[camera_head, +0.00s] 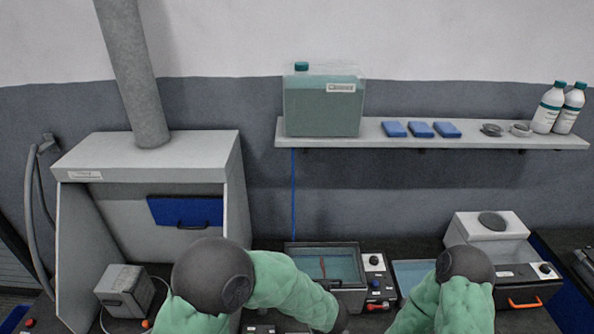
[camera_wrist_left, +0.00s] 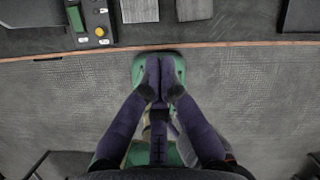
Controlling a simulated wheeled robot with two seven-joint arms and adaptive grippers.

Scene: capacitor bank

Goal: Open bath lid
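In the head view an open-topped bath (camera_head: 342,263) with teal liquid stands on the bench, with a control panel (camera_head: 375,277) at its right. A second, paler bath surface (camera_head: 411,272) is partly hidden behind my right arm. I cannot clearly make out a bath lid. My left arm reaches right, in front of the first bath, and its gripper is out of the head view. My right gripper is not visible.
A fume hood (camera_head: 148,150) stands at left, with a grey box (camera_head: 125,290) inside. A shelf (camera_head: 400,141) above the bench holds a teal canister (camera_head: 322,108) and bottles (camera_head: 548,108). A unit with an orange handle (camera_head: 525,303) is at right. The bench edge (camera_wrist_left: 240,44) crosses the wrist view.

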